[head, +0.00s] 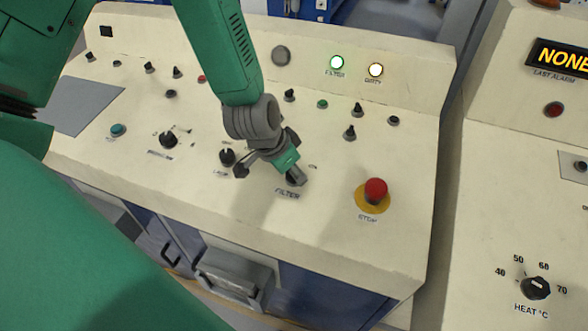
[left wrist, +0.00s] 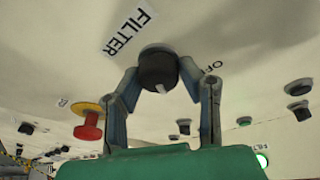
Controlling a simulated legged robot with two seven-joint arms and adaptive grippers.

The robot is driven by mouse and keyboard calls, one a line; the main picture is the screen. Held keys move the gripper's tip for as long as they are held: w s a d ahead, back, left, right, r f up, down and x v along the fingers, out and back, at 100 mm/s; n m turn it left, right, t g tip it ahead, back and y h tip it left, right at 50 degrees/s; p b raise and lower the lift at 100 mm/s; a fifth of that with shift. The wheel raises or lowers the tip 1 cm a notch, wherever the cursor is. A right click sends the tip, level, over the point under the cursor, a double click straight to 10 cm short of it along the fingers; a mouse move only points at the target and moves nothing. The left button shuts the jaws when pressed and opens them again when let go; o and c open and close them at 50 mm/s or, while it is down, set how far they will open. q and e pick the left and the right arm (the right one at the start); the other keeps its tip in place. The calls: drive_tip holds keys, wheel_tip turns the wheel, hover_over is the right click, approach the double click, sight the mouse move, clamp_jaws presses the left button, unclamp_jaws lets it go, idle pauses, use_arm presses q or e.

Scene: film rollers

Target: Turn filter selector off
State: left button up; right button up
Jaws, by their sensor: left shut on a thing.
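The filter selector is a round black knob (left wrist: 158,68) above its FILTER label (left wrist: 125,33) on the sloping cream panel. A pale mark on the knob faces my gripper; the OFF label (left wrist: 210,66) is to its right in the left wrist view. My left gripper (left wrist: 160,85) has one finger on each side of the knob and is shut on it. In the head view the left gripper (head: 288,174) largely hides the knob just above the FILTER label (head: 287,194). The green filter lamp (head: 336,62) is lit. My right gripper is not in view.
A red stop button (head: 376,191) on a yellow base stands to the right of the selector. Another black selector (head: 227,157) is close on the left. Small toggles (head: 350,132) and a lit dirty lamp (head: 376,70) are farther back.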

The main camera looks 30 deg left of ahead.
use_arm(q)
drive_tip(key=n+y+p, duration=0.1)
drive_tip(key=n, duration=0.2)
drive_tip(key=n+y+p, duration=0.1)
drive_tip(key=n, duration=0.2)
drive_tip(key=shift+r+p, duration=0.1)
drive_tip(key=shift+p, duration=0.25)
drive_tip(key=n+y+p, duration=0.1)
drive_tip(key=n+p, duration=0.1)
drive_tip(key=n, duration=0.3)
idle(0.4)
drive_tip(key=o, duration=1.2)
drive_tip(key=shift+c, duration=0.2)
drive_tip(key=shift+s+r, duration=0.1)
drive_tip(key=shift+r, duration=0.2)
drive_tip(key=v, duration=1.1)
drive_tip(key=shift+d+y, duration=0.3)
drive_tip(key=shift+d, duration=0.05)
